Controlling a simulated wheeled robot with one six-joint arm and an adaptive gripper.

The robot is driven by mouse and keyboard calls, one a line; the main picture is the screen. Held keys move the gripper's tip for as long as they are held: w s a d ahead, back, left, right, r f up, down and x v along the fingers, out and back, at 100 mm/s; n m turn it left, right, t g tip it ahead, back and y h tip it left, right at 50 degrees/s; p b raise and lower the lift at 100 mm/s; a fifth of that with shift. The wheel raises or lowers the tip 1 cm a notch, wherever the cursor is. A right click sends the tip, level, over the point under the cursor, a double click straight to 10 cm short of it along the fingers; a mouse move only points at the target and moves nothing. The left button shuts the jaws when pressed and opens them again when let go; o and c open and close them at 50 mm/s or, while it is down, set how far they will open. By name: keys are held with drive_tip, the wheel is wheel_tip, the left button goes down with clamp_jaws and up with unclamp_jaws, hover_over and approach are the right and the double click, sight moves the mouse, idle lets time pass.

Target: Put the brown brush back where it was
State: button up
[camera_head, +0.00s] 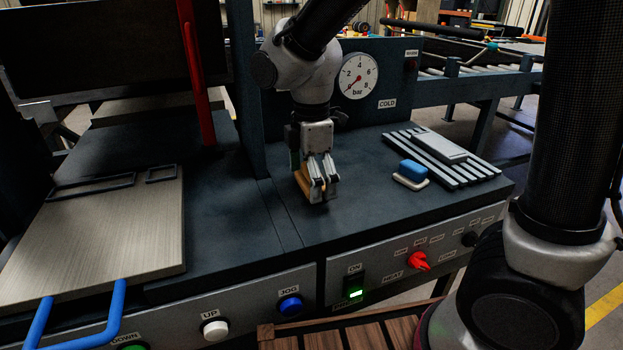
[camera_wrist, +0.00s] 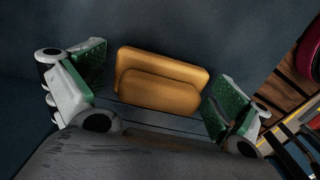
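The brown brush (camera_wrist: 165,82), a tan rounded block with a smaller raised part, lies on the dark bench top in the wrist view. My gripper (camera_wrist: 158,84) is open, its green-padded fingers on either side of the brush, with a gap showing at each end. In the head view my gripper (camera_head: 317,190) points down at the bench, and the brush (camera_head: 301,184) shows partly behind its fingers. Whether the brush touches a finger in the head view is hard to tell.
A blue-and-white brush (camera_head: 412,171) lies to the right, beside a slatted rack (camera_head: 470,168) bearing a grey block (camera_head: 436,146). A gauge (camera_head: 358,76) stands behind. A metal plate (camera_head: 100,225) with blue handles lies left. The bench around the gripper is clear.

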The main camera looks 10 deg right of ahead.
wheel_tip(320, 180, up, 12)
drive_tip(key=shift+r, duration=0.2)
idle(0.4)
drive_tip(key=s+d+r+m+t, duration=0.1)
drive_tip(key=s+d+m, duration=0.1)
drive_tip(key=d+m, duration=0.45)
drive_tip(key=s+d+r+m+t, duration=0.1)
drive_tip(key=s+d+m, duration=0.15)
drive_tip(key=d, duration=0.75)
drive_tip(key=s+d+f+m+t, duration=0.2)
drive_tip(key=s+d+f+m, duration=0.1)
drive_tip(key=s+d+m, duration=0.5)
drive_tip(key=d+m, duration=0.2)
drive_tip(key=m, duration=0.1)
drive_tip(key=shift+s+d+f, duration=0.15)
